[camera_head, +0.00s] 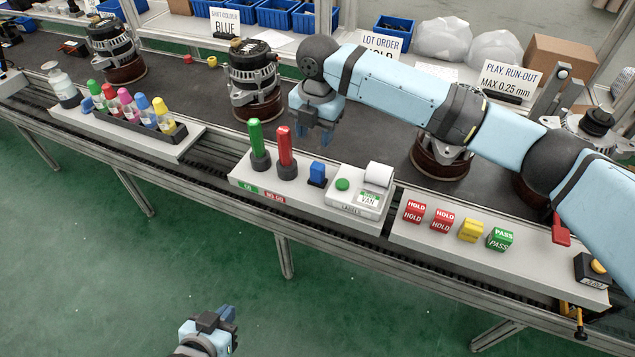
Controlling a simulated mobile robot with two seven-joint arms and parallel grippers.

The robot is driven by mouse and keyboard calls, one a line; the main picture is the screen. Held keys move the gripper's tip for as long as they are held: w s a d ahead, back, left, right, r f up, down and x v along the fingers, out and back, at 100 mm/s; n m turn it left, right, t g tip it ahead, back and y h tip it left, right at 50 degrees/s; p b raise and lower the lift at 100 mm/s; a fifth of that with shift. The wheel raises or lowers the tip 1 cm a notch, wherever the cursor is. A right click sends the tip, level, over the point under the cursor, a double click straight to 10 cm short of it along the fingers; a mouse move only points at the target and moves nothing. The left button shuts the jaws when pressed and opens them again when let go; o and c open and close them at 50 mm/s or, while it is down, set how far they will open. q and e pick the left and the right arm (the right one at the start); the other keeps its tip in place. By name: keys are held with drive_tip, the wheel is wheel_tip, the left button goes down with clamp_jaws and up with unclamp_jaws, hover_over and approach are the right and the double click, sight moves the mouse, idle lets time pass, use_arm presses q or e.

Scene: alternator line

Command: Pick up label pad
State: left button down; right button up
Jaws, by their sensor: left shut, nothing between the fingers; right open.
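A white label unit (352,204) marked "LABELS" stands on the middle white shelf. It has a green button, a white roll and a printed slip. Red "HOLD" blocks (443,220), a yellow block (471,230) and a green "PASS" block (501,239) sit on the shelf to its right. I cannot tell which of these is the label pad. My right gripper (322,138) is open and empty, above the dark belt behind the blue block (317,173) and the label unit. My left gripper (226,316) is shut and empty, low over the green floor.
Green (256,140) and red (284,147) upright gauges stand left of the blue block. Alternators (252,75) stand along the dark belt. A black rack of coloured bottles (138,115) is on the left shelf.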

sight(318, 165)
drive_tip(key=shift+h, duration=0.3)
drive_tip(key=f, duration=0.4)
drive_tip(key=f+b, duration=0.1)
drive_tip(key=f, duration=0.8)
drive_tip(key=shift+w+d+b, duration=0.2)
drive_tip(key=shift+d+b, duration=0.05)
drive_tip(key=shift+b, duration=0.1)
drive_tip(key=shift+r, duration=0.1)
drive_tip(key=c, duration=0.7)
